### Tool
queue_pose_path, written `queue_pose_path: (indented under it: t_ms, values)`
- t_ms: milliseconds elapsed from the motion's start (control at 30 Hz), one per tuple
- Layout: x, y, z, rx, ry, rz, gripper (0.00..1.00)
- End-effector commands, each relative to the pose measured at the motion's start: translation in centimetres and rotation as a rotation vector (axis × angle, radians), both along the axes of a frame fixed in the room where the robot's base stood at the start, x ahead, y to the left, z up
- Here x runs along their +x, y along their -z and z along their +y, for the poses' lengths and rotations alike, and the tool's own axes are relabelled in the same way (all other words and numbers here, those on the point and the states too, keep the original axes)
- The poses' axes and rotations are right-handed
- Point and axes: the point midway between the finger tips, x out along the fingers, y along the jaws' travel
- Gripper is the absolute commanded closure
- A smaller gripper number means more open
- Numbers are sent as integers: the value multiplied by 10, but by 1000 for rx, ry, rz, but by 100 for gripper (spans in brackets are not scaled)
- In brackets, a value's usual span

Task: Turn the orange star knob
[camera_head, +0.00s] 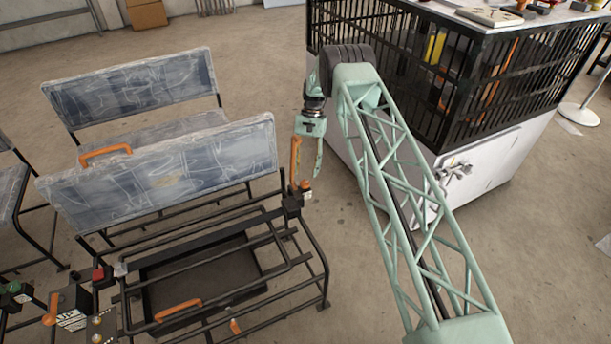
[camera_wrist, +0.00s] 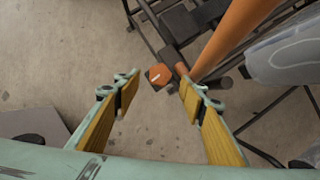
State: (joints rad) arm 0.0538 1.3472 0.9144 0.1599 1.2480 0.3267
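The orange star knob (camera_wrist: 158,76) shows in the wrist view just beyond the gap between my fingertips, with a pale mark on its face. In the head view, the small orange knob (camera_head: 305,186) sits at the right end of the black seat frame. My gripper (camera_wrist: 159,86) is open and empty, with yellow inner pads. In the head view my gripper (camera_head: 309,170) points down just above the knob. Whether a fingertip touches the knob cannot be told.
An orange lever (camera_wrist: 235,35) stands right beside the right finger; this lever (camera_head: 295,158) also shows in the head view. The seat backrest (camera_head: 170,170) lies to the left. A white cabinet with a black cage (camera_head: 470,90) stands at right.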

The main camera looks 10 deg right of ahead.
Motion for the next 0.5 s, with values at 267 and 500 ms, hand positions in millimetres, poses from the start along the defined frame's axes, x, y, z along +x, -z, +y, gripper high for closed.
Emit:
queue_pose_path:
  t_ms: [267, 500]
  values:
    - [8, -22, -5, 0, 0, -1, 62]
    - [10, -27, -6, 0, 1, 1, 62]
